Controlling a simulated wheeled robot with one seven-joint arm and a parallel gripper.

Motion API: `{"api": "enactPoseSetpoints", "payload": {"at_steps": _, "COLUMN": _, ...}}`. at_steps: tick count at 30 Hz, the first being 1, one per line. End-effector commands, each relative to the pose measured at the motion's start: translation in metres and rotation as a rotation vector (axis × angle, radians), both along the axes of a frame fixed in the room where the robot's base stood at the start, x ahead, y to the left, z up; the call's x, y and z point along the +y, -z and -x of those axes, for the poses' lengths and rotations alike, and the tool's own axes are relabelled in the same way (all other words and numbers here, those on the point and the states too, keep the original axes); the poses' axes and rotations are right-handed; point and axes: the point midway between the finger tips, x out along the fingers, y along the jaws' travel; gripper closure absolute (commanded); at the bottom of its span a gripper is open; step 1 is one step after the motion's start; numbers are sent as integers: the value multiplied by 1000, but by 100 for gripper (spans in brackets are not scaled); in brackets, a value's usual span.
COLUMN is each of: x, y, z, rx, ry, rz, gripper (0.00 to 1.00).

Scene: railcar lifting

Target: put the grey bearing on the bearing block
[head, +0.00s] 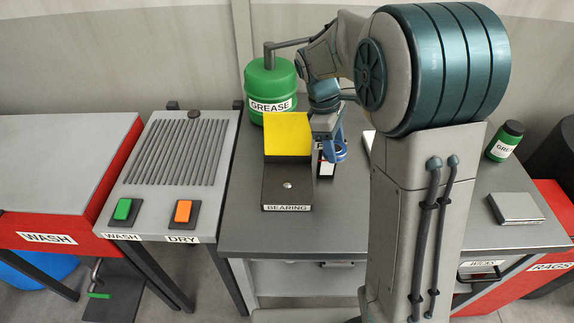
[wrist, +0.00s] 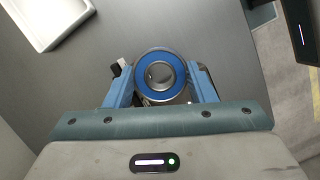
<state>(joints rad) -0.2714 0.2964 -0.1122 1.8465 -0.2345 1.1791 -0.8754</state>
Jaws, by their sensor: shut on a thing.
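The bearing block (head: 286,190) is a dark block labelled BEARING on the grey workbench, with a small light stud on top and a yellow sloped plate (head: 288,135) at its back. My gripper (head: 334,150) is just right of the yellow plate in the head view. In the wrist view my gripper (wrist: 160,85) is shut on a bearing (wrist: 143,87), a grey metal ring with a blue face, held between the blue fingers. The bearing is apart from the block. My arm hides part of the bench.
A green GREASE drum (head: 270,85) stands behind the block. Left are the WASH and DRY buttons (head: 183,211) and a red-sided WASH unit (head: 70,165). A small green jar (head: 505,141) and a silver box (head: 517,208) are at right. A white tray (wrist: 45,20) shows in the wrist view.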

Motion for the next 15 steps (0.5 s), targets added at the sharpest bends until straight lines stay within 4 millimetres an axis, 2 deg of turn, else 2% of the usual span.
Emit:
{"api": "enactPoseSetpoints", "payload": {"at_steps": 5, "x": 15, "y": 7, "z": 1, "rx": 2, "ry": -7, "rz": 0, "gripper": 81}}
{"api": "enactPoseSetpoints", "payload": {"at_steps": 15, "x": 88, "y": 50, "z": 5, "rx": 3, "ry": -5, "rz": 1, "gripper": 81}}
